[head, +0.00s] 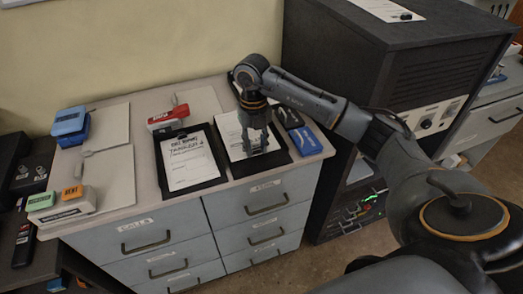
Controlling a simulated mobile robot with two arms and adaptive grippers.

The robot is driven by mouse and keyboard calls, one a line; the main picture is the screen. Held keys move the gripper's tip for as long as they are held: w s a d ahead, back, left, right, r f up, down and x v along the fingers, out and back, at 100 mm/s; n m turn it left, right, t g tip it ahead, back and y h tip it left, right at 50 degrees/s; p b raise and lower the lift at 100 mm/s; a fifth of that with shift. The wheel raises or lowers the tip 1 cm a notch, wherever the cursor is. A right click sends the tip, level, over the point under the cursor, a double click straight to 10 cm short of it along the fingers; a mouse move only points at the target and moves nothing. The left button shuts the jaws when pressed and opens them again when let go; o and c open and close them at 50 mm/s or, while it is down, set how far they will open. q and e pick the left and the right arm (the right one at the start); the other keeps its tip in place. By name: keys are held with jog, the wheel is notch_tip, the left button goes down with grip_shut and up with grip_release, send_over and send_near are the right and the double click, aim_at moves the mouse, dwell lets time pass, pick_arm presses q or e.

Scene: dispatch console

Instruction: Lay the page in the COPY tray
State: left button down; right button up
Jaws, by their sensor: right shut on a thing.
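A white page (229,130) lies in or just over the right-hand dark tray (284,157) on the cabinet top. My right gripper (258,149) reaches down over this page and is shut on it near its front edge, covering much of its print. To the left, a second dark tray (174,189) holds a white printed page (192,160) with a large heading. I cannot read a COPY label on either tray. My left gripper is not in view.
Blue boxes (305,140) sit close right of the right-hand tray. A red stapler-like item (167,120) stands behind the left tray. Blue (70,125), green and orange (72,191) items stand at the left. A tall dark cabinet (345,75) rises at the right.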

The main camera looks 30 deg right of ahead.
aim_at(261, 163)
jog(key=shift+d+f, duration=0.5)
jog(key=shift+f, duration=0.15)
jog(key=f, duration=0.2)
jog(key=f+p, duration=0.1)
jog(key=f, duration=0.1)
jog(key=shift+d, duration=0.4)
jog(key=shift+f, duration=0.15)
jog(key=o, duration=1.1)
jog(key=shift+r, duration=0.3)
jog(key=r, duration=0.4)
jog(key=r+b, duration=0.1)
jog(key=r, duration=0.2)
jog(key=r+b, duration=0.1)
jog(key=r, duration=0.3)
jog(key=shift+w+d+r, duration=0.1)
jog(key=shift+w+r, duration=0.2)
jog(key=shift+r, duration=0.05)
